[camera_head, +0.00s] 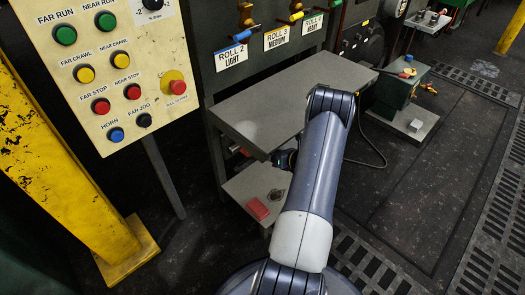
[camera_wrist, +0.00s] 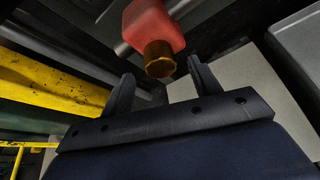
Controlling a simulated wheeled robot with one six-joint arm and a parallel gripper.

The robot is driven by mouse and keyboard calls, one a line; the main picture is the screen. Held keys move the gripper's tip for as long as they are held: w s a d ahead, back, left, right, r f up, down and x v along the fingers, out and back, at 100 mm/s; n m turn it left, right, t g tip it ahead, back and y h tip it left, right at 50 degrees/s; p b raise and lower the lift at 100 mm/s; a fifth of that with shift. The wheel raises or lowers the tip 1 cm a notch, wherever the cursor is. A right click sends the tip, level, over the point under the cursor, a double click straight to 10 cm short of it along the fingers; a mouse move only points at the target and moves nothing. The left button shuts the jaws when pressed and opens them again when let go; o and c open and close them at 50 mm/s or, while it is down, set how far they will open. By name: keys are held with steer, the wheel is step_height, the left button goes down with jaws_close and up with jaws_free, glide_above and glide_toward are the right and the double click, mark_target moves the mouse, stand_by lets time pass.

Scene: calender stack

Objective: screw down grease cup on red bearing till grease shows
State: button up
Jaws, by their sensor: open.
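In the wrist view a red bearing (camera_wrist: 152,22) is at the top centre, with a brass-coloured grease cup (camera_wrist: 159,60) on its near end. My gripper (camera_wrist: 160,70) is open, with one dark finger on each side of the cup's lower part in the picture. Gaps show between the cup and both fingers, and I cannot tell how deep the cup lies between them. No grease is visible on the bearing.
A grey tabletop (camera_head: 290,100) stands above a lower shelf with a red block (camera_head: 257,208) on it. A button panel (camera_head: 110,70) and a yellow post (camera_head: 60,150) are on the left. A green stand (camera_head: 392,88) is at right. Dark floor at right is open.

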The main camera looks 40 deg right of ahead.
steer(key=p+v, duration=0.1)
steer(key=v, duration=0.4)
steer(key=shift+s+r, duration=0.1)
steer(key=shift+s, duration=0.05)
steer(key=b+x, duration=0.3)
steer(key=x, duration=0.7)
steer(key=shift+f, duration=0.25)
steer(key=shift+w, duration=0.4)
